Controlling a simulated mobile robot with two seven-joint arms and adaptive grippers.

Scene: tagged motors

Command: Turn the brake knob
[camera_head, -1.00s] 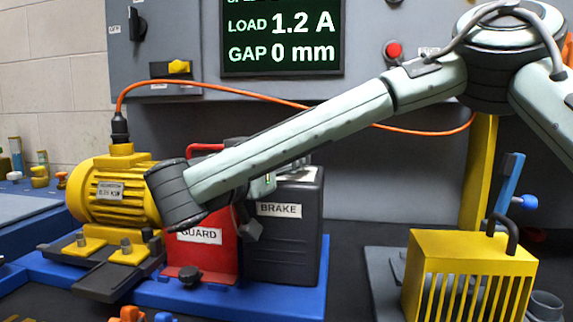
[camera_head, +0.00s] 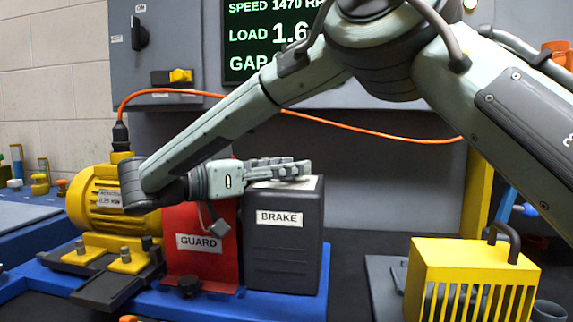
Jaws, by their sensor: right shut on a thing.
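The brake is a dark box (camera_head: 284,245) labelled BRAKE, standing on the blue base at the right end of the motor set. Its top is a pale plate (camera_head: 310,183). My right gripper (camera_head: 292,168) lies level just over this plate, fingers pointing right. It is shut on the brake knob, which the fingers hide. The knob's angle cannot be seen. My left gripper is not in view.
A red guard (camera_head: 180,218) stands left of the brake, and a yellow motor (camera_head: 85,205) beyond it. An orange cable (camera_head: 390,137) crosses behind my arm. A yellow slotted box (camera_head: 455,255) stands at the right. My arm partly covers the screen (camera_head: 240,45), which reads SPEED 1470.

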